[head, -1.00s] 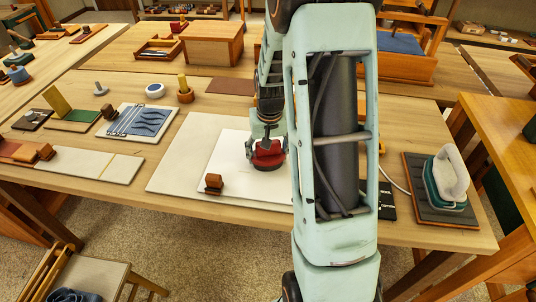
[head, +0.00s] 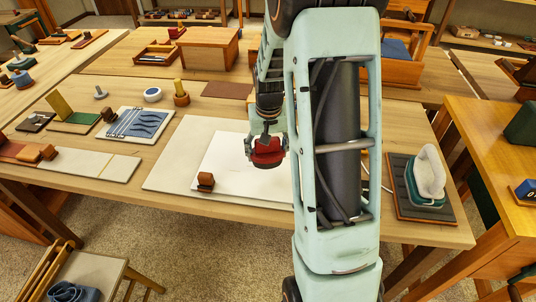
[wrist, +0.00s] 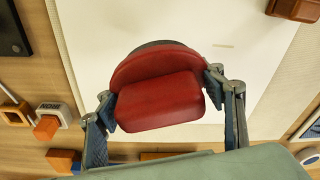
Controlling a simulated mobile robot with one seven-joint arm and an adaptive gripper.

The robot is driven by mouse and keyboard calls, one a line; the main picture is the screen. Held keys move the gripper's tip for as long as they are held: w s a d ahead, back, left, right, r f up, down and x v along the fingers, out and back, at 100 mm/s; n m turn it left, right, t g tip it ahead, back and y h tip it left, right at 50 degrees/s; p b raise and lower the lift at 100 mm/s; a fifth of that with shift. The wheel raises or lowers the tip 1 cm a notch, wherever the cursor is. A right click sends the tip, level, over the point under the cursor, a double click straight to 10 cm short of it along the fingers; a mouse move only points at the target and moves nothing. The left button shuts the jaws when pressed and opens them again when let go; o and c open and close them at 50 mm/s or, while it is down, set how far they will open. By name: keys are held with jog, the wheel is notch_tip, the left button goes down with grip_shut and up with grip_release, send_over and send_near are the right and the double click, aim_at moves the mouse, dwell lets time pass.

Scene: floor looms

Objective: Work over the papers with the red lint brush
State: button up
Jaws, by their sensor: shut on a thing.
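The red lint brush (head: 267,153) is held in my gripper (head: 266,143) over the right part of the white paper (head: 232,172). In the wrist view the red brush (wrist: 158,98) sits between both fingers of my gripper (wrist: 162,96), which are shut on its sides. A dark rim shows behind its red body. Whether its underside touches the paper cannot be told. The white paper (wrist: 262,75) fills much of the wrist view and bears a small pale strip (wrist: 222,45). My arm hides the paper's right end in the head view.
The paper lies on a beige board (head: 172,165). A brown block (head: 205,181) stands at the paper's front left corner. A blue-patterned board (head: 138,123) lies to the left, an iron-like pad (head: 430,175) on a dark mat to the right. Several small tools stand behind.

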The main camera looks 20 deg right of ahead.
jog(key=shift+r+p, duration=0.95)
jog(key=shift+r, duration=0.75)
